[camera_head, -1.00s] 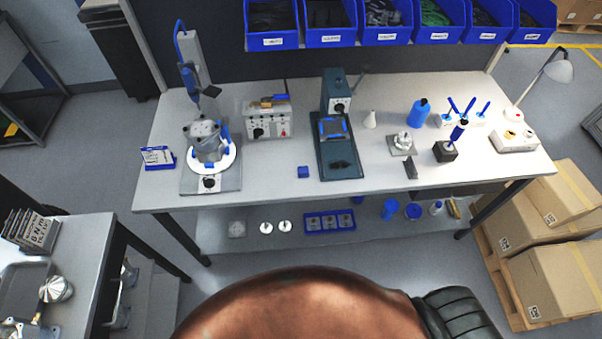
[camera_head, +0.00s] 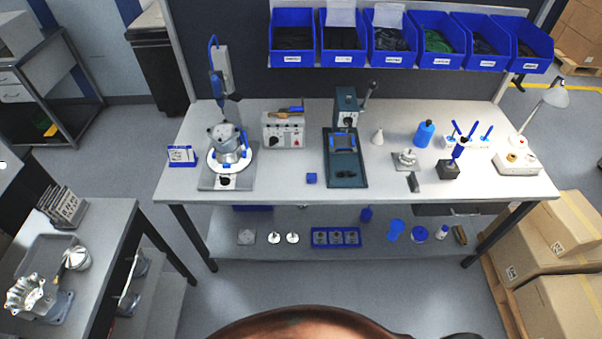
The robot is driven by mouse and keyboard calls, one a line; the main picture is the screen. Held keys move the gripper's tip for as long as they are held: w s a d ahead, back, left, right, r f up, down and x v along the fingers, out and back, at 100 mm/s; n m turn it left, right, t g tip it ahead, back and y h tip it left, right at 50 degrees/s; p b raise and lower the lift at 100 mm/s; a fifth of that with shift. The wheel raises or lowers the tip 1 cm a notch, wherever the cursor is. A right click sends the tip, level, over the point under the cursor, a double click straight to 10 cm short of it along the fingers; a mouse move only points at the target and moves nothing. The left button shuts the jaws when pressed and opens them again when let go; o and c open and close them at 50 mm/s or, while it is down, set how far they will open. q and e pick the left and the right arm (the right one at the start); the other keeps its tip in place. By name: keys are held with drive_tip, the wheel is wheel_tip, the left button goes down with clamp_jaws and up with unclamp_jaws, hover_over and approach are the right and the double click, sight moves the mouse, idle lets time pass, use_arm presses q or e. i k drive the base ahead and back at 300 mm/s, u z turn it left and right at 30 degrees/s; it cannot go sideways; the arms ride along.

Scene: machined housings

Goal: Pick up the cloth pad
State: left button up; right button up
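I cannot tell for certain which item is the cloth pad. A small blue square piece (camera_head: 311,178) lies on the workbench (camera_head: 275,184) near its front edge, left of the dark green fixture (camera_head: 346,166). A small dark grey piece (camera_head: 413,182) lies farther right, in front of a round metal part on a plate (camera_head: 406,159). Both are too small to show whether they are cloth. Neither of my grippers is in the head view.
A metal housing (camera_head: 228,145) stands on a round fixture at the bench's left. Blue bins (camera_head: 292,59) hang above the back edge. A side table (camera_head: 100,225) with metal parts stands at left. Cardboard boxes (camera_head: 560,225) stand at right. Floor shows before the bench.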

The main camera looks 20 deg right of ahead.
sight(311, 178)
drive_tip(key=u, duration=0.15)
drive_tip(key=i, duration=1.1)
drive_tip(key=z, duration=0.2)
